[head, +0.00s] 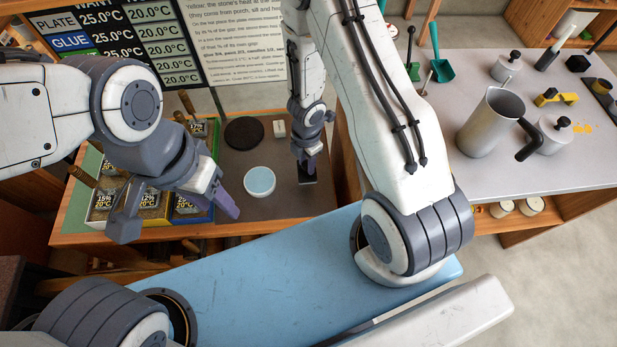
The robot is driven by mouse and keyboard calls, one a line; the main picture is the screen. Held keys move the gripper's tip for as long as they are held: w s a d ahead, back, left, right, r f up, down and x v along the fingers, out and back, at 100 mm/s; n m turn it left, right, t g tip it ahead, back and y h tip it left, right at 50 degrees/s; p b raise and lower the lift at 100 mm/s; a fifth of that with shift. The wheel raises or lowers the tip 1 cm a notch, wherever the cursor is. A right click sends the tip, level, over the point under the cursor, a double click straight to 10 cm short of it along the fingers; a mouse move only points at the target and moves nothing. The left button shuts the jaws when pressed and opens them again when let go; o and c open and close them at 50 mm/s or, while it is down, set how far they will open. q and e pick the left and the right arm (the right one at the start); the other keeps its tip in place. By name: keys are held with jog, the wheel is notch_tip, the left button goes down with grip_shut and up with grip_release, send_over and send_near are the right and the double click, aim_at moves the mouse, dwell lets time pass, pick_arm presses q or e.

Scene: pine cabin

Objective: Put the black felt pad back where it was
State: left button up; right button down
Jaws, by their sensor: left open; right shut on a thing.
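My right gripper (308,170) points down at the right part of the dark mat (283,207) on the wooden bench. It is shut on a small, flat-looking black piece (308,181), probably the black felt pad, at or just above the mat. The fingers hide part of it, and I cannot tell whether it touches the mat. A round black disc (244,133) lies at the back of the mat. My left gripper (178,212) is open and empty, its fingers spread in front of the labelled boxes.
A white bowl with pale blue contents (259,181) stands between my grippers. A small white block (279,129) sits beside the disc. Labelled boxes of grains (152,200) stand at left. A grey table (480,80) at right holds a metal jug (490,122).

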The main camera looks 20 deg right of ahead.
aim_at(307, 174)
notch_tip(307, 174, down, 6)
jog(key=b, duration=0.5)
jog(key=shift+f, duration=0.15)
jog(key=c, duration=0.6)
grip_release()
jog(key=shift+o, duration=0.2)
